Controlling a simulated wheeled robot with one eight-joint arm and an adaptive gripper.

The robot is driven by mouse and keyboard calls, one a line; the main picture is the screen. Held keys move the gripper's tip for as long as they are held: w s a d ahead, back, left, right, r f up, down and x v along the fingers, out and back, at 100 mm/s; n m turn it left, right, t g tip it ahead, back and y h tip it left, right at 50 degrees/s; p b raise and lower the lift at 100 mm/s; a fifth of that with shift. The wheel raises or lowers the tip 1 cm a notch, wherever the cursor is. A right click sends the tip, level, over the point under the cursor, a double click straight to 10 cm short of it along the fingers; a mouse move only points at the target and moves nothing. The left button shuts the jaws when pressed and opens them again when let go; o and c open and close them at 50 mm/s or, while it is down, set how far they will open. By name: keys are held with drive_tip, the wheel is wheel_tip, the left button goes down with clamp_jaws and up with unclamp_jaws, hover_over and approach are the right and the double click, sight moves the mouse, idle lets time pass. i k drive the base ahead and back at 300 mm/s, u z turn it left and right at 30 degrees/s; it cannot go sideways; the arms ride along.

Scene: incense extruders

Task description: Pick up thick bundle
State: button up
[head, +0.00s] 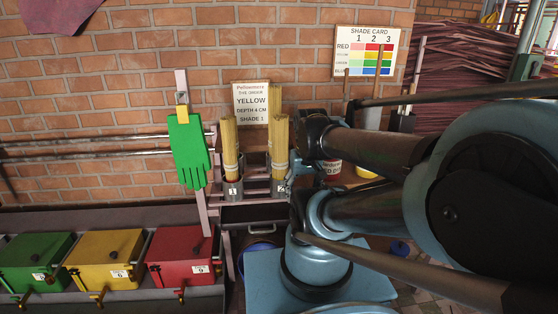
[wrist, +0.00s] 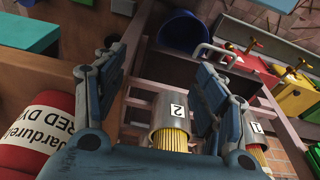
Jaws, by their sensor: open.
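Yellow stick bundles stand upright in metal cups on a rack in the head view. One bundle (head: 230,150) is in cup 1 (head: 234,188), and one (head: 281,147) is in cup 2 (head: 279,187). I cannot tell for sure which is thickest. In the wrist view, my gripper (wrist: 155,82) is open, with cup 2 (wrist: 170,112) and its yellow sticks (wrist: 172,139) showing between the fingers, nearer the right one. Whether the fingers touch it is unclear. In the head view my arm mostly hides the gripper.
A red dye container (wrist: 38,135) stands close left of my gripper in the wrist view. Green (head: 36,262), yellow (head: 105,258) and red (head: 180,255) boxes sit low at left. A green glove (head: 187,150) hangs beside the rack. An order sign (head: 252,104) is behind.

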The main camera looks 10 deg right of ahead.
sight(280, 123)
drive_tip(key=z, duration=0.5)
drive_tip(key=k, duration=1)
drive_tip(key=u, duration=0.45)
